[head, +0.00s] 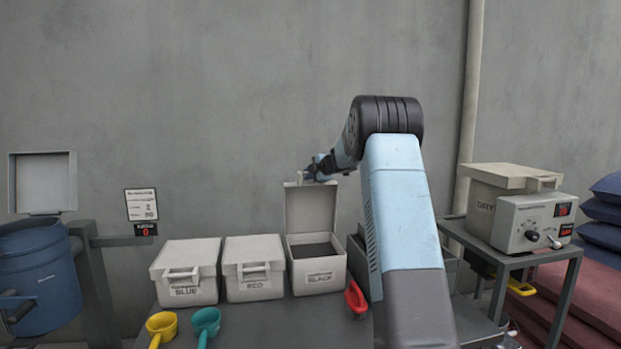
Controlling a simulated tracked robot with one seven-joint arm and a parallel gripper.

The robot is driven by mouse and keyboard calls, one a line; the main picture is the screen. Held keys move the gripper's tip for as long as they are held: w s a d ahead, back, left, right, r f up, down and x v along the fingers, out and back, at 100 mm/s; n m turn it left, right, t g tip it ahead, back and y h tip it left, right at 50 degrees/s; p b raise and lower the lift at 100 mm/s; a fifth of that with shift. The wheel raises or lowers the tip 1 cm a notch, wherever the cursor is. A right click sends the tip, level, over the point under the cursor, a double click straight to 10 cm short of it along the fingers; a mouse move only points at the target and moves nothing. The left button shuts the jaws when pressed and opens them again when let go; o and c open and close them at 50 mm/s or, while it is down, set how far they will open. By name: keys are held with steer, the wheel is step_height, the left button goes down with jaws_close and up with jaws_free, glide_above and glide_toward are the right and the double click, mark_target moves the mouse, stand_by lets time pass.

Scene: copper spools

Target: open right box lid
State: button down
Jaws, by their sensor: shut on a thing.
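The right box (318,270), labelled BLACK, stands on the table and holds dark material. Its lid (311,208) is up, standing about upright at the back of the box. My gripper (306,176) is at the lid's top edge, shut on the lid's handle. The fingers are small in the picture and partly hidden by my wrist. The box labelled RED (253,283) and the box labelled BLUE (185,285) stand to the left with their lids down.
A yellow scoop (162,325), a teal scoop (207,322) and a red scoop (355,298) lie near the boxes. A dryer (522,220) stands on a stand at right, sacks (605,225) beyond it. A blue barrel (38,275) is at left. The wall is close behind.

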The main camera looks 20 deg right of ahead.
steer(key=shift+w, duration=0.45)
stand_by(0.3)
steer(key=c, duration=1.1)
jaws_free()
steer(key=v, duration=1.3)
steer(key=shift+s+d+r, duration=0.25)
steer(key=shift+r, duration=0.05)
